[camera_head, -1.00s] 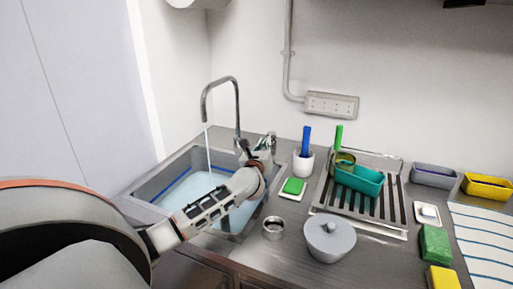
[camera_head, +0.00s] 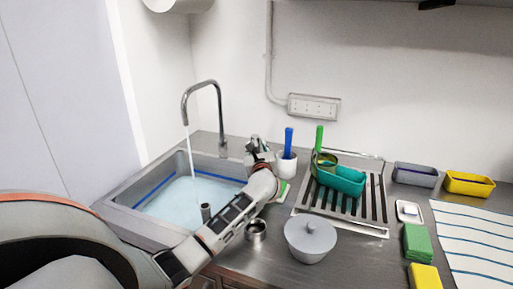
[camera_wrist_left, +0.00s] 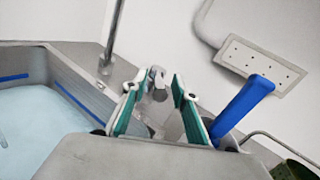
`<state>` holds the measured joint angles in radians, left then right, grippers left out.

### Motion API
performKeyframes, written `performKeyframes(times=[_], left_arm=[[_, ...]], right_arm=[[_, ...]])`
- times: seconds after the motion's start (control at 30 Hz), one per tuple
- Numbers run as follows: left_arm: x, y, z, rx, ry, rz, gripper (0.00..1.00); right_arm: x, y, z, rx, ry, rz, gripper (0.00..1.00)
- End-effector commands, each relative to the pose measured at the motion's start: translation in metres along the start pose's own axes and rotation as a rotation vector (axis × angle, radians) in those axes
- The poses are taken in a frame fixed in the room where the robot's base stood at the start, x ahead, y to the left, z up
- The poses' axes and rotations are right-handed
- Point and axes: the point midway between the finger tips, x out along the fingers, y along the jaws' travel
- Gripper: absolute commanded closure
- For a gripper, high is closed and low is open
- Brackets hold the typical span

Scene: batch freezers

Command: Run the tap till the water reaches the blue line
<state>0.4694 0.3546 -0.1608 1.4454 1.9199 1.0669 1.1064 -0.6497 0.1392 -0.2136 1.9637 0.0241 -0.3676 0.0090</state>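The chrome tap (camera_head: 220,110) stands behind the sink, and a thin stream of water (camera_head: 189,155) runs from its spout. Pale blue water (camera_head: 175,208) covers the bottom of the steel sink (camera_head: 120,192). The blue line (camera_head: 215,175) on the sink wall shows a little above the water; it also shows in the left wrist view (camera_wrist_left: 75,97). My left gripper (camera_head: 258,146) is at the counter right of the tap. In the left wrist view its green-padded fingers (camera_wrist_left: 157,98) are apart, with a metal tap lever (camera_wrist_left: 156,76) between and beyond them. My right gripper is not in view.
A short pipe (camera_head: 206,212) stands in the sink. Right of my left gripper are a white cup with a blue-handled tool (camera_head: 289,142), a drying rack (camera_head: 372,228) with a teal tub (camera_head: 342,181), and a lidded grey pot (camera_head: 310,240). A metal ring (camera_head: 256,230) lies near my forearm.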

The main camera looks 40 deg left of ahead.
Motion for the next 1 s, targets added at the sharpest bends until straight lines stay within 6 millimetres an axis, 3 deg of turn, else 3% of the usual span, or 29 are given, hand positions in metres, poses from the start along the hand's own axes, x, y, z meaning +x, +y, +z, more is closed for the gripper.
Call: performKeyframes(times=[0.37, 0.57, 0.8, 1.0], left_arm=[[-0.006, 0.000, -0.003, 0.001, 0.003, -0.001, 0.73], [-0.037, 0.000, -0.003, -0.002, 0.005, -0.002, 0.73], [-0.086, 0.000, -0.003, -0.001, 0.005, -0.002, 0.73], [-0.112, 0.000, -0.001, -0.001, 0.002, -0.001, 0.73]], right_arm=[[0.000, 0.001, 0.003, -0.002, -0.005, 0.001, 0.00], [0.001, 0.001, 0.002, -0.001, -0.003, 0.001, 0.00], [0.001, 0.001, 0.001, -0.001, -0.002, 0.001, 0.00], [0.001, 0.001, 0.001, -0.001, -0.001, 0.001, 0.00]])
